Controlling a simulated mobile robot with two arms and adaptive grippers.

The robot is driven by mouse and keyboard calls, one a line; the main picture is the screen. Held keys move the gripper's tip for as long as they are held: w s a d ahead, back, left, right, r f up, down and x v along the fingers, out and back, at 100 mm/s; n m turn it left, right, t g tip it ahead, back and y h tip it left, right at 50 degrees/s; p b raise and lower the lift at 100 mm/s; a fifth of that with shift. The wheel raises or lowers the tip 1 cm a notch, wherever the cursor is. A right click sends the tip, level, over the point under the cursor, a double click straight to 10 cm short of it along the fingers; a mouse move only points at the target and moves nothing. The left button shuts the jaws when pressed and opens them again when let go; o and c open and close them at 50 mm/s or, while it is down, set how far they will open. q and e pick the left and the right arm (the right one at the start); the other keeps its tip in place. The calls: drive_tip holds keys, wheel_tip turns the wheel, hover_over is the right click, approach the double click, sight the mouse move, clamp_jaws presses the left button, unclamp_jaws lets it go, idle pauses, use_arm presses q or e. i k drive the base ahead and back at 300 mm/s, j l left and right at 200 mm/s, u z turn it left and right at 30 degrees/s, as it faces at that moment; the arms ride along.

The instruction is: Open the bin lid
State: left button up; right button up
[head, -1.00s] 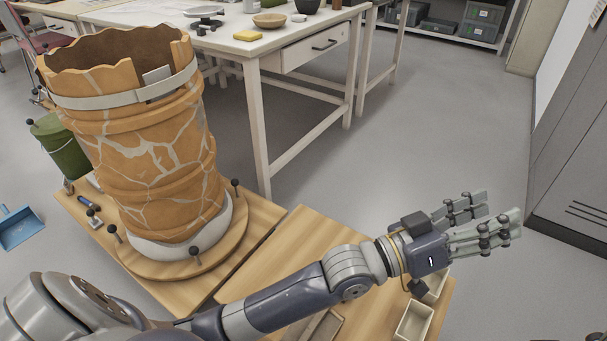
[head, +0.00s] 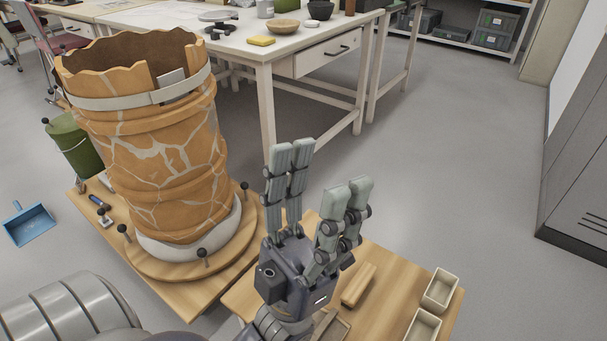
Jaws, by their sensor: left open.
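A green bin (head: 78,152) stands at the left, behind the large orange vessel, which hides part of it. A light band or handle crosses its side. I cannot clearly tell its lid from its body, or whether it is open. My left gripper (head: 317,172) is open and empty, with its fingers pointing up and away from me. It is above the low wooden table, to the right of the vessel and well apart from the bin. My right gripper is not in view.
The cracked orange vessel (head: 165,150) stands on a round wooden board (head: 190,264) with black-knobbed posts. Small trays (head: 440,290) lie on the low table (head: 385,265). A blue dustpan (head: 29,226) lies on the floor. A white workbench (head: 225,48) stands behind; floor at right is clear.

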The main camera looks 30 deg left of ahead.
sight(64, 124)
drive_tip(key=u, duration=2.45)
drive_tip(key=i+j+u, duration=0.5)
drive_tip(key=i, duration=0.4)
drive_tip(key=i+u, duration=0.35)
drive_tip(key=i, duration=0.45)
drive_tip(key=i+z, duration=0.45)
drive_tip(key=i+j+z, duration=0.25)
drive_tip(key=z, duration=0.2)
drive_tip(key=i+j+z, duration=0.6)
drive_tip(key=z, duration=0.2)
drive_tip(key=i+j+z, duration=0.1)
drive_tip(key=j+z, duration=0.25)
drive_tip(key=i+j+z, duration=0.15)
drive_tip(key=j+z, duration=1)
